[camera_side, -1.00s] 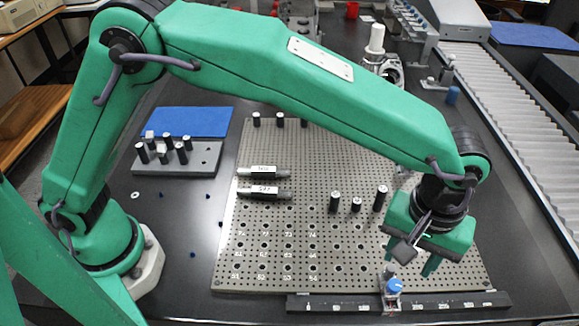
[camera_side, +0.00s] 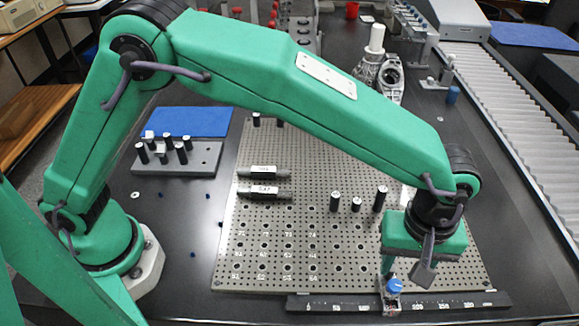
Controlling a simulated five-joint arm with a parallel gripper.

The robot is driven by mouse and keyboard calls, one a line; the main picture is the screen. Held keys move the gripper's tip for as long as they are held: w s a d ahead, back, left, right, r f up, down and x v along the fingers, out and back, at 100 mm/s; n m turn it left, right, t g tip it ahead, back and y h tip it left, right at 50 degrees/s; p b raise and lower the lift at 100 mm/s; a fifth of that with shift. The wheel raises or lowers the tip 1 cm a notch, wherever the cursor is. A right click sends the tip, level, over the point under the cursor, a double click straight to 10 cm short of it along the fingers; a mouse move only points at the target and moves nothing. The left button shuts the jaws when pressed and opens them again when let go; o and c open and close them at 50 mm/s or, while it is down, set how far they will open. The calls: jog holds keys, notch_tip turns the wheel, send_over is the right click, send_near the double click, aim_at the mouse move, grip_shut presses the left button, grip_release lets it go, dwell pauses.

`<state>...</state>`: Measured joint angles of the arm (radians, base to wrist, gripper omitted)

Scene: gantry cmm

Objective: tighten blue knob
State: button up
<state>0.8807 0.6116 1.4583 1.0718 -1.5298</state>
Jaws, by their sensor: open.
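The blue knob (camera_side: 395,286) sits on a small clamp block on the dark graduated rail (camera_side: 340,303) along the front edge of the perforated plate. My gripper (camera_side: 405,270) is open and points down. Its green fingers are just above and behind the knob in the picture, one finger near the knob's upper left, the other partly hidden by a dark part of the wrist. The knob does not look gripped. Whether a finger touches it, I cannot tell.
The perforated plate (camera_side: 300,215) holds several upright black pins (camera_side: 380,198) behind my gripper and two labelled bars (camera_side: 264,191). A grey block with pins (camera_side: 190,160) stands at left. A roller conveyor (camera_side: 510,110) runs along the right.

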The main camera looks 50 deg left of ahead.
aim_at(395, 285)
jog(key=shift+f, duration=2.65)
jog(key=shift+c, duration=0.5)
grip_shut()
jog(key=shift+m, duration=0.8)
jog(key=shift+o, duration=0.5)
grip_release()
